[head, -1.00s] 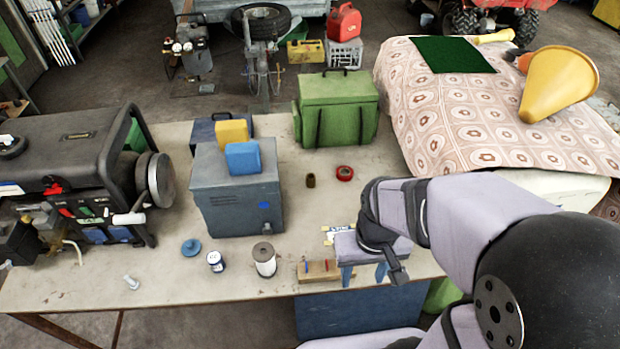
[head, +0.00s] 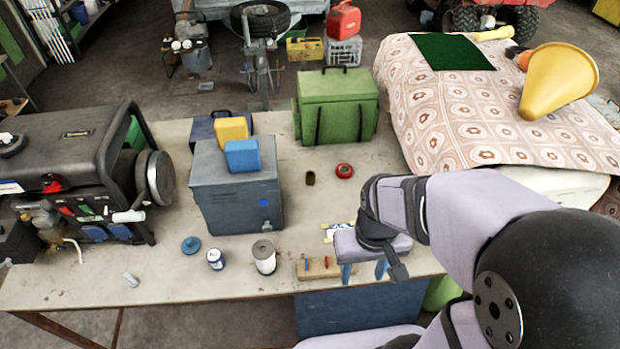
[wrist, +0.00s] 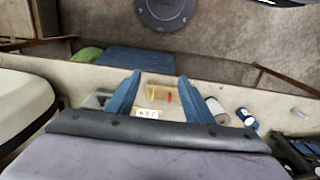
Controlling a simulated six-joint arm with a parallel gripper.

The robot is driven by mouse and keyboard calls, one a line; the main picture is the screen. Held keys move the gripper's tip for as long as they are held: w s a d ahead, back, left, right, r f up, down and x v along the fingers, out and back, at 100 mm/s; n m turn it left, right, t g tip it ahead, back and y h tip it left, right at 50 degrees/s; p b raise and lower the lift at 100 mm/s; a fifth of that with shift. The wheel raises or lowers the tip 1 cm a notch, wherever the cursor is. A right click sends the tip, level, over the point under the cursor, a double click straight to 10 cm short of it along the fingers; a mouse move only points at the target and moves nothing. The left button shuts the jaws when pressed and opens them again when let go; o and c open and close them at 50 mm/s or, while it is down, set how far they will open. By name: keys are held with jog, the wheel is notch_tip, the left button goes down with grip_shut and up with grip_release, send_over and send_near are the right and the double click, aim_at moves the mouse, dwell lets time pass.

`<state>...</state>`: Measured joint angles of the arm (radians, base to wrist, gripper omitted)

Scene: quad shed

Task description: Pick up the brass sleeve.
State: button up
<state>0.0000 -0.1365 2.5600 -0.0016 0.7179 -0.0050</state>
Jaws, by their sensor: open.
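The brass sleeve (head: 310,178) is a small, dark brownish-yellow cylinder standing on the workbench in the head view, left of a red ring. I cannot make it out in the wrist view. My gripper (head: 364,271) is over the bench's front part, nearer the front edge and to the right of the sleeve, well apart from it. Its two blue fingers point down, spread apart, with nothing held between them. They also show in the wrist view (wrist: 160,88).
A red tape ring (head: 344,170) lies just right of the sleeve. A grey box (head: 238,200) stands to its left and a green case (head: 335,108) behind. A wooden block with pegs (head: 318,268), a spool (head: 264,257) and a small can (head: 215,259) are near the front edge.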

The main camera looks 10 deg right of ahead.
jog(key=t+b, duration=0.4)
jog(key=t, duration=0.9)
send_near(310, 178)
jog(key=shift+m+h, duration=0.4)
jog(key=x, duration=0.4)
jog(key=shift+w+a+f, duration=0.1)
jog(key=shift+a, duration=0.2)
jog(key=shift+w+f+t, duration=0.25)
jog(key=shift+f+t, duration=0.05)
jog(key=shift+w+p, duration=0.1)
jog(key=shift+p, duration=0.2)
jog(key=shift+p+x, duration=0.3)
jog(key=shift+x, duration=0.65)
jog(key=shift+w+d, duration=0.1)
